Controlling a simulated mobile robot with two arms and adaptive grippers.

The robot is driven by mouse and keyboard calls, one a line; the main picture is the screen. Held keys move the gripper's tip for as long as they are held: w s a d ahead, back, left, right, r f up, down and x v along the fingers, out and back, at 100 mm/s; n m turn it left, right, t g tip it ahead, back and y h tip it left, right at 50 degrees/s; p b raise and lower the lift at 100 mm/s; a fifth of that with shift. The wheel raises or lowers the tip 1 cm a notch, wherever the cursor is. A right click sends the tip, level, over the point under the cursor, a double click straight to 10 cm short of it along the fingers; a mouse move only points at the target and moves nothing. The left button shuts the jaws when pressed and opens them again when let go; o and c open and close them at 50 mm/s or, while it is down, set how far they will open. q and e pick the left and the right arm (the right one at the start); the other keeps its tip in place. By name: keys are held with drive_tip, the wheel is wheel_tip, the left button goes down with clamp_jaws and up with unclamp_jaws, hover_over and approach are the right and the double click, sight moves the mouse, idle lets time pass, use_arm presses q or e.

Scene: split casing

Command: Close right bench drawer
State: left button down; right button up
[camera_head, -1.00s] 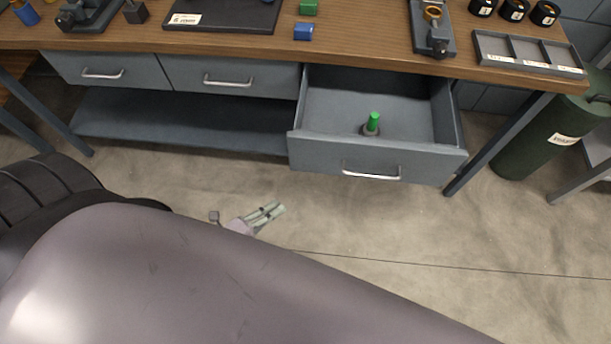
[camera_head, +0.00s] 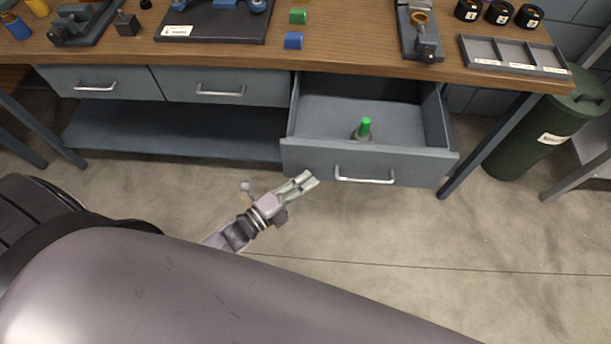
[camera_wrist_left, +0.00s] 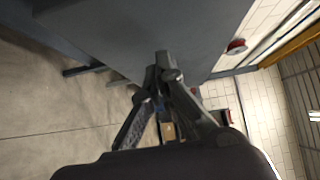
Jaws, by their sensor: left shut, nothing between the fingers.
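The right bench drawer (camera_head: 300,158) is grey and stands pulled out under the wooden bench top. It has a silver bar handle (camera_head: 364,175) on its front. A green peg-like item on a dark base (camera_head: 364,130) stands inside it. My left gripper (camera_head: 311,178) is just in front of the drawer's left front corner, shut and empty, pointing right. Whether it touches the drawer front I cannot tell. In the left wrist view the gripper fingers (camera_wrist_left: 163,62) meet in front of a large dark grey surface, which may be the drawer. My right gripper is not in view.
Two shut drawers, the left one (camera_head: 95,80) and the middle one (camera_head: 220,84), are beside it. A grey lower shelf (camera_head: 170,135) runs below them. A bench leg (camera_head: 490,145) and a dark green bin (camera_head: 535,130) stand at the right. The floor in front is clear.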

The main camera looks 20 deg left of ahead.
use_arm(q)
drive_tip(key=shift+w+a, duration=0.15)
drive_tip(key=shift+w, duration=0.3)
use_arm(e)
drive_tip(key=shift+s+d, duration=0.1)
